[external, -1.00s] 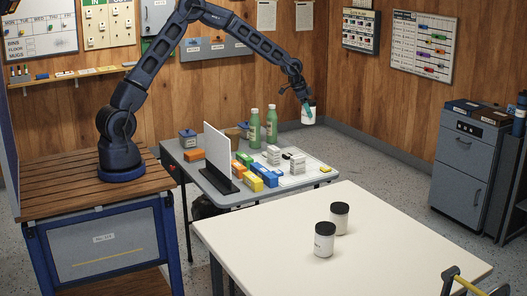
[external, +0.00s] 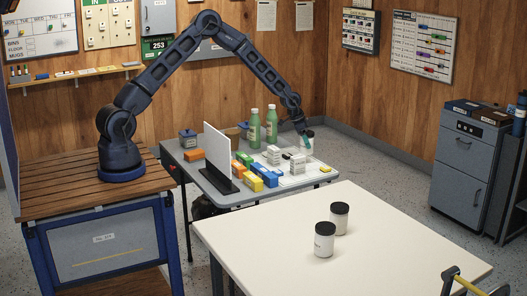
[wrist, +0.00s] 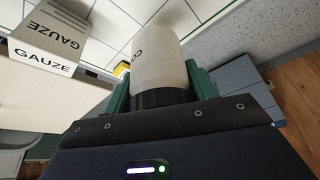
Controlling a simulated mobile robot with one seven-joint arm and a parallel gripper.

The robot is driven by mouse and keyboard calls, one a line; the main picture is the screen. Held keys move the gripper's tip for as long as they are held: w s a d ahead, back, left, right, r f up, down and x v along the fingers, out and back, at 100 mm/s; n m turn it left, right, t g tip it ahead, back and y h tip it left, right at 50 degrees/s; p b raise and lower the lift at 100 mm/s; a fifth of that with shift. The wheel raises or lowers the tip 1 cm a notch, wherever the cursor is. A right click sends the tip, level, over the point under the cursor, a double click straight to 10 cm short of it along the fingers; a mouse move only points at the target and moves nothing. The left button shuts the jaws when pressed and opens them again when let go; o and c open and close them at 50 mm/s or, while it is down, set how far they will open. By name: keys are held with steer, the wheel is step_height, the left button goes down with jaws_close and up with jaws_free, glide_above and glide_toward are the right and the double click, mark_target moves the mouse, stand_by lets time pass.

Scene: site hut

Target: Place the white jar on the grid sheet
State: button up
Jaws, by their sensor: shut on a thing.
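My gripper (external: 307,137) is shut on a white jar (external: 306,149) with a dark lid. In the wrist view the jar (wrist: 158,58) lies between the two green fingers (wrist: 163,92), its dark lid nearest the palm and some black lettering on its side. The white grid sheet (external: 313,171) lies on the grey table, and its lines also show in the wrist view (wrist: 112,22). The jar is at the sheet's far right side and appears low over it; I cannot tell whether it touches. Two more white jars with black lids (external: 325,240) (external: 340,218) stand on the cream table.
Blue, yellow, green and orange boxes (external: 254,182), two green bottles (external: 271,126) and an upright white panel (external: 217,150) occupy the grey table (external: 213,199).

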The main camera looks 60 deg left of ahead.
mark_target(306, 150)
steer(key=shift+f, duration=2.35)
steer(key=shift+f, duration=0.1)
steer(key=o, duration=1.2)
steer(key=shift+c, duration=0.2)
